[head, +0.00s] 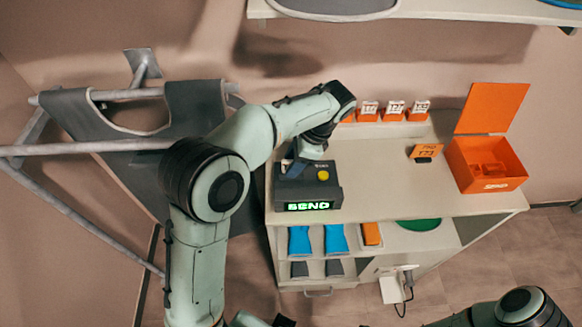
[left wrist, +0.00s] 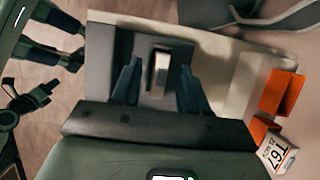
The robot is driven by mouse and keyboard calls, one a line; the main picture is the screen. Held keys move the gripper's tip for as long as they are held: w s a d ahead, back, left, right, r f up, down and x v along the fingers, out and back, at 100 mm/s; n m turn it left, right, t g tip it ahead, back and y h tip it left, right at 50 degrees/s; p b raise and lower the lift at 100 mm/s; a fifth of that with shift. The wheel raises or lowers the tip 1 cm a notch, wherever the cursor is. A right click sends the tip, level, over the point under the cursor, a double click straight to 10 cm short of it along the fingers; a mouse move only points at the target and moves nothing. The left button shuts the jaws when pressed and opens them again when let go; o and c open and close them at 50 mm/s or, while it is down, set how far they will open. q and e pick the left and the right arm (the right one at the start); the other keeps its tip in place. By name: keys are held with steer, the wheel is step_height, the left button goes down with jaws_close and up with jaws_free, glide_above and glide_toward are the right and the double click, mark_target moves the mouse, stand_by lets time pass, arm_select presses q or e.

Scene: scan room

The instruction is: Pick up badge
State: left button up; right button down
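My left gripper (head: 300,168) hangs over a dark box-shaped device (head: 307,200) at the left of the counter. In the left wrist view its two dark fingers (left wrist: 160,88) stand apart on either side of a thin pale upright piece (left wrist: 161,75) in a dark recess; I cannot tell whether this is the badge or whether the fingers touch it. The device's front shows green letters, "SEND". A second pair of dark fingers, apparently my right gripper (left wrist: 66,38), stands apart at the upper left of the wrist view, with nothing seen between them.
A small orange piece (head: 426,152) stands on the counter (head: 385,185), left of an open orange box (head: 486,164). Several orange holders with white printed blocks (head: 395,109) line the back edge. Blue items (head: 299,240) sit below. A grey sling frame (head: 130,100) stands left.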

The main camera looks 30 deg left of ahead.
mark_target(290, 161)
arm_select(q)
jaws_close()
